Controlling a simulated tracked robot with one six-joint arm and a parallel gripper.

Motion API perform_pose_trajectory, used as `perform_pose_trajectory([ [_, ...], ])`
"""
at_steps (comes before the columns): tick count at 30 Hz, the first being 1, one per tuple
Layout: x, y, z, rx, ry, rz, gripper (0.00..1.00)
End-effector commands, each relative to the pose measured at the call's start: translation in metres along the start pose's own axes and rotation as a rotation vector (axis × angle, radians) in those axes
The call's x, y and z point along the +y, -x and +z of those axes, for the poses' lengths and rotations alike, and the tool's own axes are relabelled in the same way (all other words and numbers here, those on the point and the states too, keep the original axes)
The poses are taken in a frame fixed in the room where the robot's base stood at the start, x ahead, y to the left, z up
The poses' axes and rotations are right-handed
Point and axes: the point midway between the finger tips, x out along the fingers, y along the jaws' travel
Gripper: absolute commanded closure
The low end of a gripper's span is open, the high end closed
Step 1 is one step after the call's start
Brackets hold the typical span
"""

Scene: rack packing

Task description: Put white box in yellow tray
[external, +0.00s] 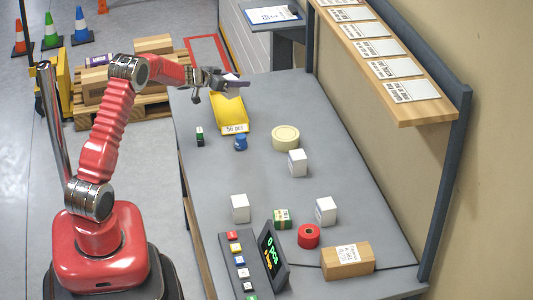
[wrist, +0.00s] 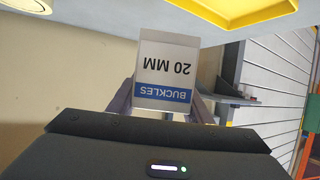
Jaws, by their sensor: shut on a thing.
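My gripper (external: 232,83) is shut on a white box (wrist: 166,72) with a blue band reading "BUCKLES" and "20 MM", upside down in the wrist view. In the external view only a small part of this box shows at the fingers. The gripper holds it above the far end of the yellow tray (external: 231,113), which stands on the grey table with a "56 pcs" label on its near end. A yellow edge of the tray (wrist: 240,14) also shows at the top of the wrist view. The gap between box and tray is hard to judge.
Other white boxes stand nearer on the table (external: 190,165): one (external: 297,163) at mid-right, two (external: 240,208) (external: 326,210) near the front. A cream tape roll (external: 285,138), blue item (external: 240,142) and small dark-green item (external: 199,136) are near the tray. A wooden shelf (external: 430,110) overhangs the right.

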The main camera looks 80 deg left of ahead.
Motion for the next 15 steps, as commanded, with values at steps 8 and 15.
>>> perform_pose_trajectory([
  [8,0.0,-0.001,0.001,0.0,0.0,0.001,0.86],
  [15,0.001,-0.011,0.029,-0.002,0.003,0.002,0.86],
])
